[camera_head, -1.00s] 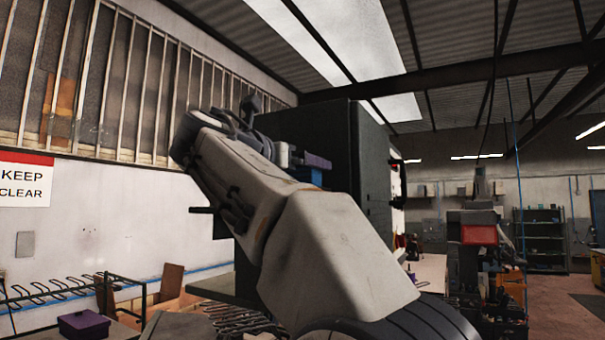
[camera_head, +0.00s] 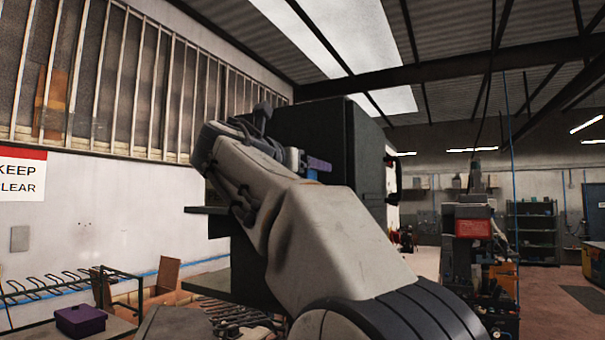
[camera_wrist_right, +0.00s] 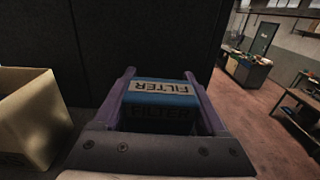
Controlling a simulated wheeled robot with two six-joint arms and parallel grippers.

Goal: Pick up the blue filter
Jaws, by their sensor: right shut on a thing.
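The blue filter (camera_wrist_right: 160,98) is a blue block with pale label bands reading "FILTER". In the right wrist view it sits between the two purple fingers of my right gripper (camera_wrist_right: 160,82), which is shut on it. In the head view my right arm reaches up and left, and the purple fingers (camera_head: 319,164) show at the arm's far side. Only a sliver of blue (camera_head: 312,174) shows there; the arm hides the rest. My left gripper is not in view.
A dark cabinet (camera_head: 370,150) stands behind the arm. In the wrist view a dark panel (camera_wrist_right: 140,40) fills the background, with an open cardboard box (camera_wrist_right: 35,115) at left and open floor at right. A purple box (camera_head: 80,320) sits at lower left in the head view.

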